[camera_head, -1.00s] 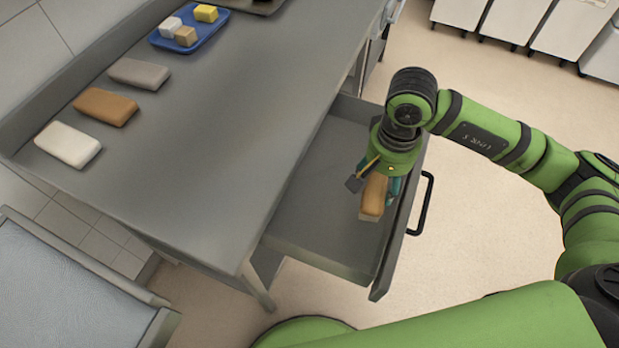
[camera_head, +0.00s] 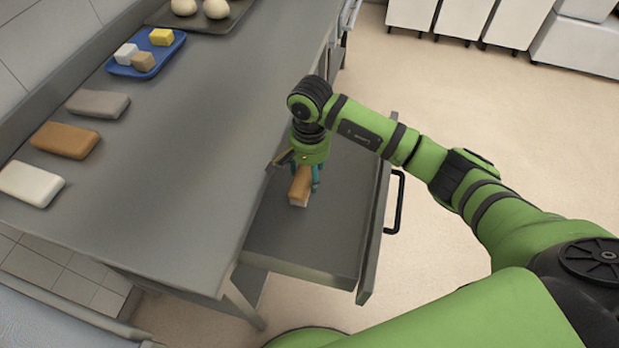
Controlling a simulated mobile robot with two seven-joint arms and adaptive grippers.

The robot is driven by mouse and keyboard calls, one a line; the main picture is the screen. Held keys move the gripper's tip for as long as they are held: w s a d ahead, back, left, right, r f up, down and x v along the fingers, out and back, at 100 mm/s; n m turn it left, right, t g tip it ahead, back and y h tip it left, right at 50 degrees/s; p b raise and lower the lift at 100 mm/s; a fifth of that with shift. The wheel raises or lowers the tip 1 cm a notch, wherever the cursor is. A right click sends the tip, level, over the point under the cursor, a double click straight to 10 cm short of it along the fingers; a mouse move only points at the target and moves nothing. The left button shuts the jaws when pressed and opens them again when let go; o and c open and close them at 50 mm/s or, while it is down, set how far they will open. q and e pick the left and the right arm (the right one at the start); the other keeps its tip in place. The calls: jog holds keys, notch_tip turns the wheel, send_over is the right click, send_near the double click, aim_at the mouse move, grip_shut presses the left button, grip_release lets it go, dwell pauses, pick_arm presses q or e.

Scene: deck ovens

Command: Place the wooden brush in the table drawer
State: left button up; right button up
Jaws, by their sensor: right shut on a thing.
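The wooden brush (camera_head: 299,188) is a tan block with a paler lower edge. My right gripper (camera_head: 296,176) is shut on it and points down over the open table drawer (camera_head: 320,239). The brush is within the drawer's outline; I cannot tell whether it touches the drawer floor. The grey drawer is pulled out from under the metal table, with a black handle (camera_head: 397,203) on its front. My left gripper is not in view.
On the metal table (camera_head: 190,160) lie a white block (camera_head: 30,184), a brown block (camera_head: 65,141) and a grey block (camera_head: 98,103). A blue tray (camera_head: 116,70) with small blocks and a dark tray (camera_head: 165,16) with dough balls stand farther back. The floor at right is clear.

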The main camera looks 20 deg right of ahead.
notch_tip(320, 180, down, 3)
jog(key=shift+s+f+p, duration=0.1)
jog(key=shift+f+p, duration=0.1)
jog(key=shift+p, duration=0.3)
jog(key=shift+f, duration=0.25)
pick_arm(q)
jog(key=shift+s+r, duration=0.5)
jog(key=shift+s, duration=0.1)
pick_arm(e)
jog(key=shift+f+b, duration=0.2)
jog(key=shift+b, duration=0.1)
jog(key=o, duration=1.1)
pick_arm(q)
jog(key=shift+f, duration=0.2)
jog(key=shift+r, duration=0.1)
pick_arm(e)
jog(key=shift+r, duration=0.15)
